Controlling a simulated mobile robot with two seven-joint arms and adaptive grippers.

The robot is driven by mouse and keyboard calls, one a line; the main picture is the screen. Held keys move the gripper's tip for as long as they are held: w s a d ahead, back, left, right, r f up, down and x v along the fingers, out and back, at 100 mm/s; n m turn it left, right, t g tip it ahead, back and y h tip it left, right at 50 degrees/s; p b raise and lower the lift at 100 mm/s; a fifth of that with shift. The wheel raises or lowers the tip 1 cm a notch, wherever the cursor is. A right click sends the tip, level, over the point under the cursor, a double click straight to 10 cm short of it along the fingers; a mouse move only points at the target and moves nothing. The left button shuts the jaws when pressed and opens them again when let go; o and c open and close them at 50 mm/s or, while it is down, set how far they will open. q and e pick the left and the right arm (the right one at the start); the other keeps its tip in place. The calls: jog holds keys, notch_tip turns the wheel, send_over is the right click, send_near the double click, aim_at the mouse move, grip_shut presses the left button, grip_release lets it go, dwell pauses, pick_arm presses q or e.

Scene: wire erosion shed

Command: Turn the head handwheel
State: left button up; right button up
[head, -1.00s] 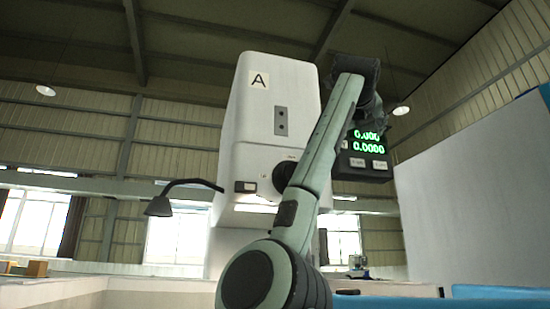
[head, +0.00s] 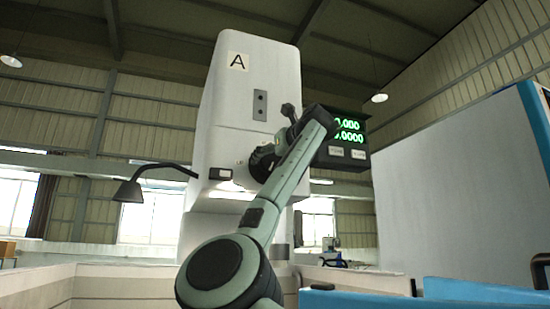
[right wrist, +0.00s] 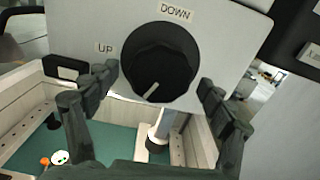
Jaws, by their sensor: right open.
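The head handwheel (right wrist: 160,62) is a round black knob on the white machine head (head: 255,85), which bears the letter A. The right wrist view shows it face-on, with a white mark at its lower left. A DOWN label (right wrist: 175,13) is above it and an UP label (right wrist: 104,48) to its left. My right gripper (right wrist: 157,84) is open, with one finger to each side of the wheel's lower part and visible gaps between. In the head view my right gripper (head: 266,158) is against the machine head and largely covers the wheel. My left gripper is out of view.
A display box (head: 348,138) with green digits is right of my arm. A black lamp (head: 130,190) hangs at the left. A large pale panel with a blue edge (head: 537,120) stands at the right. Below the wheel is a green-floored work tank (right wrist: 105,145).

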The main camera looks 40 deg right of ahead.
jog(key=c, duration=1.2)
jog(key=shift+o, duration=0.2)
jog(key=shift+m, duration=0.3)
jog(key=m, duration=0.6)
jog(key=shift+r, duration=0.1)
jog(key=shift+m, duration=1.8)
jog(key=shift+m+p, duration=0.4)
jog(key=shift+m, duration=0.8)
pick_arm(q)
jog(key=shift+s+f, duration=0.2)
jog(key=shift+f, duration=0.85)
pick_arm(e)
jog(key=shift+m, duration=0.4)
